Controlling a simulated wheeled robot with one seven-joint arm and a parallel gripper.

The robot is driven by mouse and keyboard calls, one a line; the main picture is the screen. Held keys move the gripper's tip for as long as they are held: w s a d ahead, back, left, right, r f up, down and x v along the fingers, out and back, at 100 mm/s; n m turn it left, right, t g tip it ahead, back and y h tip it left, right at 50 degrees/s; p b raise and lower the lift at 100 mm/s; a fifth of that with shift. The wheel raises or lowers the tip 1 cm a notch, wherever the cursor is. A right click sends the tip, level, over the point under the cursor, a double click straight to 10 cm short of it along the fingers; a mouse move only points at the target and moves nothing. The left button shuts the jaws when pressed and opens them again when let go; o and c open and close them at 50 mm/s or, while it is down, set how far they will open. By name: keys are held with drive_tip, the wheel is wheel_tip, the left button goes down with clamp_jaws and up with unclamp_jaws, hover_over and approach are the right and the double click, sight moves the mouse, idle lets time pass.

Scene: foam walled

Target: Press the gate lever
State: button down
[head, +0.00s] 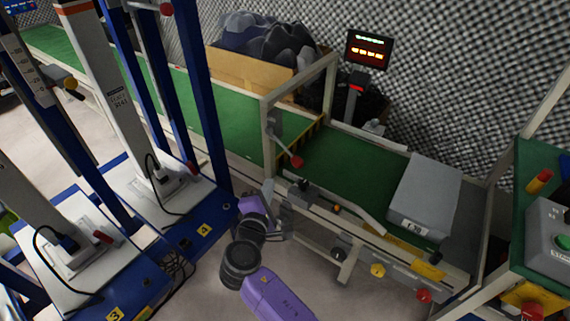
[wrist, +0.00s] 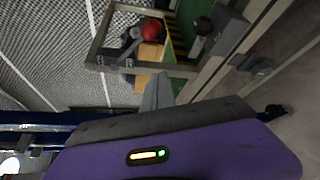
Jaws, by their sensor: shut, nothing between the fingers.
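The gate lever (head: 290,154) is a short arm with a red ball on its end, mounted on the pale gate frame over the green conveyor. In the wrist view, the lever's red ball (wrist: 152,30) shows near the top centre, beside the gate frame. My gripper (head: 268,188) is in front of the conveyor's near rail, below and left of the red ball, and looks apart from it. Its grey fingers (wrist: 157,92) point toward the gate in the wrist view. They are shut and empty.
A grey box (head: 425,190) lies on the belt right of the gate. The conveyor's near rail (head: 360,235) carries several knobs. Blue-framed stations (head: 185,225) stand close on the left. A lit display (head: 369,50) stands behind the belt. A control box (head: 550,235) is at far right.

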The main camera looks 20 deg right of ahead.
sight(285, 147)
drive_tip(key=shift+w+d, duration=0.1)
drive_tip(key=shift+w, duration=0.05)
drive_tip(key=b+x, duration=0.4)
drive_tip(key=x, duration=0.6)
drive_tip(key=shift+s+d+r+p, duration=0.35)
drive_tip(key=shift+s+d+r, duration=0.1)
drive_tip(key=shift+s+d, duration=0.25)
drive_tip(key=shift+s+d+r+p, duration=0.4)
drive_tip(key=shift+s+d, duration=0.15)
drive_tip(key=shift+s, duration=0.25)
drive_tip(key=shift+r, duration=0.15)
